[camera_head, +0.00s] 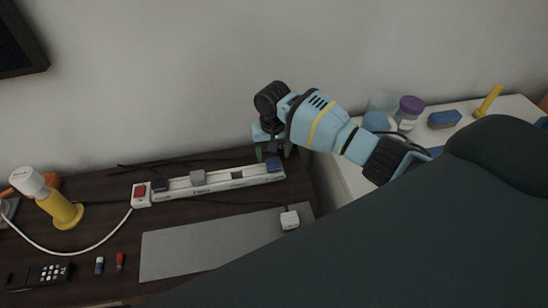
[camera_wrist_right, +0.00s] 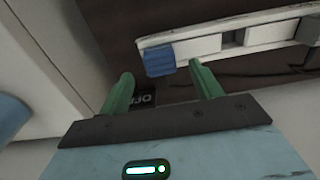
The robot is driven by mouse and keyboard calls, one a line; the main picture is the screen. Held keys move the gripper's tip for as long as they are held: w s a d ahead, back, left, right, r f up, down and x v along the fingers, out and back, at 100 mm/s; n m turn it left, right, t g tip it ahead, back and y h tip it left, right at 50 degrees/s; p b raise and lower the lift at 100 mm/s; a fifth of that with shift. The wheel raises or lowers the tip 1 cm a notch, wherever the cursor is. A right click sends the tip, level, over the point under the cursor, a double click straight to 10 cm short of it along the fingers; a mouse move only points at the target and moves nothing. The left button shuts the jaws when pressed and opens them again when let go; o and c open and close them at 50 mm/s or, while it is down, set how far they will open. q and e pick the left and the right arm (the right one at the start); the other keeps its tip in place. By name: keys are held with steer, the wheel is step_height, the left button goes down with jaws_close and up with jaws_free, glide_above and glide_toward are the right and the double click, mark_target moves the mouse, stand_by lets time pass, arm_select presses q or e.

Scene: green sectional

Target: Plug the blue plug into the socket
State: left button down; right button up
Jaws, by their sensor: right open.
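The blue plug (camera_head: 274,164) sits at the right end of the white power strip (camera_head: 220,185); in the wrist view the plug (camera_wrist_right: 158,60) is at the strip's end. I cannot tell how deep it sits. My right gripper (camera_head: 272,151) is just behind and above that end. In the wrist view, the green fingers of the right gripper (camera_wrist_right: 162,84) are spread with nothing between them, and the blue plug lies just beyond them. An uncovered socket (camera_head: 237,175) shows left of the blue plug. My left gripper is not in view.
A black plug (camera_head: 160,184) and a grey plug (camera_head: 198,177) are on the strip, near its red switch (camera_head: 140,191). A white cube-shaped item (camera_head: 289,220) lies on the grey mat (camera_head: 200,246). A yellow lamp-like object (camera_head: 65,212) stands left. A wall rises behind.

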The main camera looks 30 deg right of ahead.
mark_target(273, 162)
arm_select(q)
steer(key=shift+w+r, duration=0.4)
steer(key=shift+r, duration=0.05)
arm_select(e)
step_height(273, 162, up, 5)
steer(key=shift+f, duration=0.1)
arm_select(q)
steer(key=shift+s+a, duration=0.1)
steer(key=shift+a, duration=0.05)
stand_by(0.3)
